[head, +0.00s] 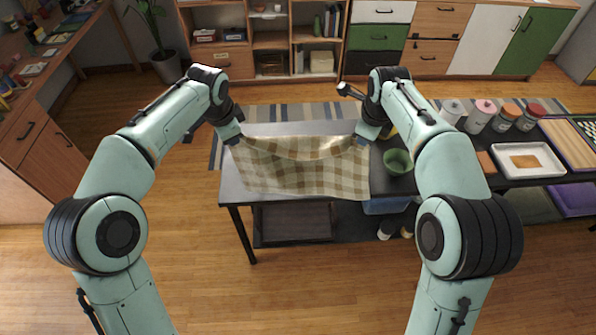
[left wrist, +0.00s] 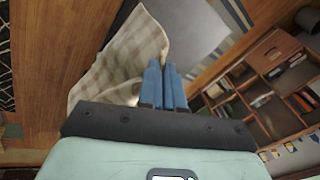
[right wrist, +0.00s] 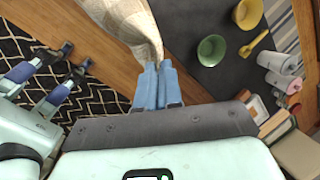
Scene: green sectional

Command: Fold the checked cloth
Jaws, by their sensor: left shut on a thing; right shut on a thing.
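The checked cloth (head: 305,172) is beige and brown. In the head view it hangs between my two grippers, its far edge sagging in the middle and its near part reaching toward the table's front edge. My left gripper (head: 234,139) is shut on its far left corner. The cloth also shows in the left wrist view (left wrist: 128,52), beside the closed blue fingers (left wrist: 165,75). My right gripper (head: 362,141) is shut on its far right corner. In the right wrist view the cloth (right wrist: 128,22) runs up from the closed fingers (right wrist: 155,75). I cannot tell how much of it touches the table.
The grey table (head: 236,188) is bare left of the cloth. A green bowl (head: 398,161) stands close right of my right gripper. Further right are jars (head: 480,115) and a white tray (head: 528,160). A yellow bowl (right wrist: 247,14) shows in the right wrist view.

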